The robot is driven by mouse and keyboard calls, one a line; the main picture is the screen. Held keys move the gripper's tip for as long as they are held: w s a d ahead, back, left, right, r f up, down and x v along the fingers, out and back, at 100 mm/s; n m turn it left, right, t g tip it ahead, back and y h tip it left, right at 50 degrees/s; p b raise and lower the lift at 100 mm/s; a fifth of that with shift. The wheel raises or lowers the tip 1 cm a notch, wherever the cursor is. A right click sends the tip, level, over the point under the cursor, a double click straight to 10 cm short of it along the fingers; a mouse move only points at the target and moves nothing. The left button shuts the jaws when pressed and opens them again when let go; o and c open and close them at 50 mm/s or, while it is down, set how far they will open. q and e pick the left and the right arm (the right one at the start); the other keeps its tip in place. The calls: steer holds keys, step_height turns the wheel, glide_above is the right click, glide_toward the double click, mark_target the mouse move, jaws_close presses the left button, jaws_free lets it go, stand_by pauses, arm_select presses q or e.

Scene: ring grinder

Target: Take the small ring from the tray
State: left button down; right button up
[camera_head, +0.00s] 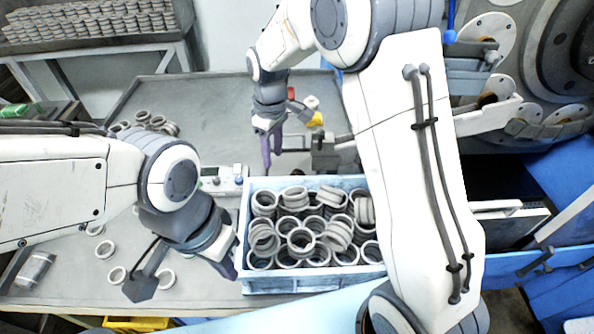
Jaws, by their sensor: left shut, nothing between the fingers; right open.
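A light blue tray (313,283) stands at the front middle of the table, filled with several grey metal rings (301,240) piled at various tilts. I cannot tell which of them is the small ring. My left gripper (232,266) is at the tray's left side, pointing down, shut and empty; its fingertips are hard to make out. My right gripper (270,152) hangs behind the tray's back left corner, its purple fingers open and empty. My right arm covers part of the tray's right side.
Loose rings (105,249) lie on the grey table at left, and more (146,120) at its back left. A control box with buttons (222,181) and a yellow-tipped fixture (315,120) stand near the tray. A large machine (555,50) is at right. A ring rack (90,22) stands at back left.

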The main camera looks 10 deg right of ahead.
steer(key=w+d+f+n, duration=0.1)
steer(key=w+d+f, duration=0.7)
steer(key=w+f, duration=0.1)
glide_above(298, 171)
steer(key=f, duration=0.4)
steer(key=shift+s+f, duration=0.3)
steer(key=shift+s, duration=0.05)
steer(key=shift+w+f+p, duration=0.15)
steer(key=shift+f+p, duration=0.05)
steer(key=shift+f, duration=1.3)
steer(key=shift+w+f+p, duration=0.15)
steer(key=shift+f+p, duration=0.05)
steer(key=shift+f, duration=1.3)
jaws_close()
